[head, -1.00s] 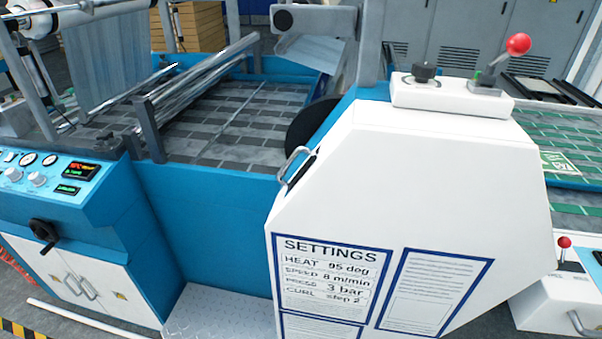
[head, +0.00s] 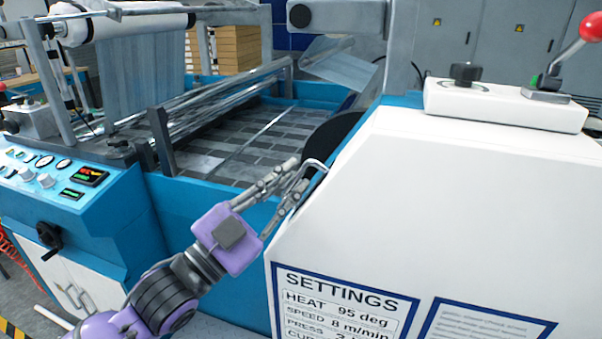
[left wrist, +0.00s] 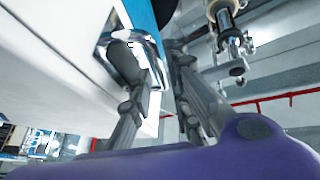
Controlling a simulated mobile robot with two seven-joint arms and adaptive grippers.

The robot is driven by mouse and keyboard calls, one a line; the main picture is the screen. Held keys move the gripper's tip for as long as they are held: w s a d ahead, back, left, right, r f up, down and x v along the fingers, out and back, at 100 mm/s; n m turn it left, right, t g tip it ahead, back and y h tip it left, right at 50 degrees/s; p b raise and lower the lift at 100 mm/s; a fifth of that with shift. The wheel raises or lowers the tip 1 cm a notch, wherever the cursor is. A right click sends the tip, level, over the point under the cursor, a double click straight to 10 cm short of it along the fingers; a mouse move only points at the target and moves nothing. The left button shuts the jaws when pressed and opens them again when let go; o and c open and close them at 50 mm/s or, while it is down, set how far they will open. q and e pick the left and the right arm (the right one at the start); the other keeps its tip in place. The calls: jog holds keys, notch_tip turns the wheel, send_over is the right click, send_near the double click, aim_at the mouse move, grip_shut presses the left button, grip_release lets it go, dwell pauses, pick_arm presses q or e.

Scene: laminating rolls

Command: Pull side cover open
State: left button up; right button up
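The white side cover (head: 440,190) fills the right of the head view and carries a printed settings sheet. Its metal loop handle (head: 312,170) sits on the sloping left edge. My left gripper (head: 285,180) is at this handle, its fingers pointing up toward it. In the left wrist view the two fingers (left wrist: 158,75) stand apart, with the bright handle bar (left wrist: 155,50) at the fingertips, seemingly between them. Contact cannot be told. My right gripper is not in view.
A blue machine frame (head: 190,200) with a dark slatted bed lies left of the cover. A control panel (head: 60,175) with gauges stands at far left. A red-knobbed lever (head: 590,28) and a black knob (head: 466,72) are on the cover's top.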

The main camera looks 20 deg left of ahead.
pick_arm(q)
jog(key=shift+x, duration=1.35)
grip_shut()
jog(key=shift+f, duration=0.1)
